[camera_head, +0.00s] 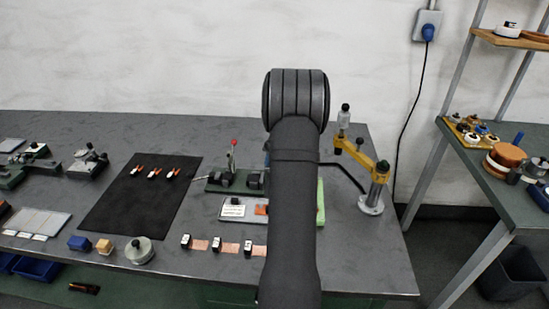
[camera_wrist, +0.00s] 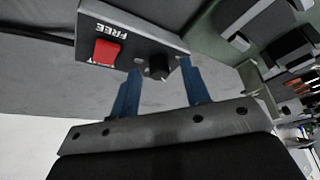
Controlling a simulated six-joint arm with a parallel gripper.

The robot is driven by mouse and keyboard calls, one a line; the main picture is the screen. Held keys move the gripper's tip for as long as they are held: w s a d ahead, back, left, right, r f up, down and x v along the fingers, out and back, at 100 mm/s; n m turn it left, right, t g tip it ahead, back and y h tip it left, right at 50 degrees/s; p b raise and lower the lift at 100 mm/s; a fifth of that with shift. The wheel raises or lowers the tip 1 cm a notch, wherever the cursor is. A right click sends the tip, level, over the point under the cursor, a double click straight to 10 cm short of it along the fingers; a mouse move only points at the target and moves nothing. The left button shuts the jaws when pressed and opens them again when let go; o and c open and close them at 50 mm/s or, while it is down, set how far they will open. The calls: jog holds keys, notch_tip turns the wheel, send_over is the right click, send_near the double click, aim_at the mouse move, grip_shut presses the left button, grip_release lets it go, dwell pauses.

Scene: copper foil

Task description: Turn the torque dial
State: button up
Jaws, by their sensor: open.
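A dark control box (camera_wrist: 128,38) in the wrist view carries a red switch (camera_wrist: 106,52) beside the word FREE, which appears upside down. A black round dial (camera_wrist: 158,66) sticks out of the same face, to the right of the switch. My gripper (camera_wrist: 160,74) is open, with one blue finger on each side of the dial. The fingertips are close to the box face; I cannot tell whether they touch the dial. In the head view my arm hides the box, the dial and most of my gripper.
A yellow-armed stand (camera_head: 371,203) is on the bench right of my arm. A green fixture (camera_head: 218,187) with a red-tipped lever stands to the left. Black clips with copper strips (camera_head: 229,248) lie in front. A black mat (camera_head: 130,210) lies farther left.

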jog(key=shift+c, duration=0.2)
grip_shut()
